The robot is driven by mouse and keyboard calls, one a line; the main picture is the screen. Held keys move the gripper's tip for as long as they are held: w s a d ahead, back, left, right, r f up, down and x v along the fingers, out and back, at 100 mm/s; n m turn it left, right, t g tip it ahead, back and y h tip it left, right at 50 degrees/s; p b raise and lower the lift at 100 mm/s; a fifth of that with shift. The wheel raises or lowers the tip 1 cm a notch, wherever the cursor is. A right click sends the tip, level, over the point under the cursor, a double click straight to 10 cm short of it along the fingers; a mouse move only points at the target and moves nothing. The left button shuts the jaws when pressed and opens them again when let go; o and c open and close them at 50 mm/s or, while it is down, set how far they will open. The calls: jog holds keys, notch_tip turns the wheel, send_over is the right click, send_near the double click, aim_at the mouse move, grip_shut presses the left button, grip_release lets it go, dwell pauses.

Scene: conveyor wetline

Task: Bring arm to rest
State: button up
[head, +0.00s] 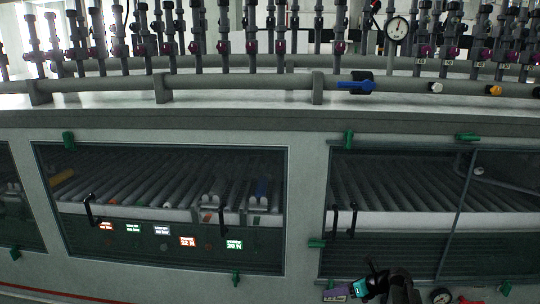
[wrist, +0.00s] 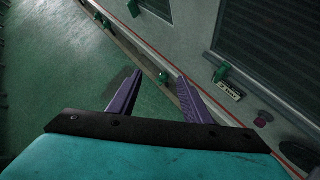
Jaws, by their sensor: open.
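My gripper (wrist: 158,92) shows in the wrist view with two purple fingers spread apart and nothing between them. It points down along the machine's side, over the green floor.
A long grey machine (head: 305,200) with dark windows (head: 160,205) and green latches (head: 349,139) fills the head view. Pipes, a blue valve handle (head: 356,86) and a gauge (head: 397,28) stand on top. Green floor (wrist: 60,80) is clear at left in the wrist view.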

jog(key=s+a+f+n+g+h+b, duration=0.1)
jog(key=s+a+f+n+g, duration=0.15)
jog(key=s+a+f, duration=0.4)
jog(key=s+a+f+n+g, duration=0.2)
jog(key=s+a+f+n, duration=0.2)
jog(key=s+f, duration=0.6)
jog(key=s+a+f+n+g+h+b, duration=0.1)
jog(key=s+a+f+n+g, duration=0.3)
jog(key=s+f, duration=0.45)
jog(key=s+a+f+n+h, duration=0.1)
jog(key=s+f+n, duration=0.2)
jog(key=s+f, duration=0.35)
jog(key=s+d+n+g+h, duration=0.3)
jog(key=s+d+n+h, duration=0.2)
jog(key=s+n, duration=0.8)
jog(key=shift+s+d+f+n, duration=0.15)
jog(key=shift+s+d+n, duration=0.15)
jog(key=shift+d+n, duration=1.4)
jog(key=shift+a, duration=0.1)
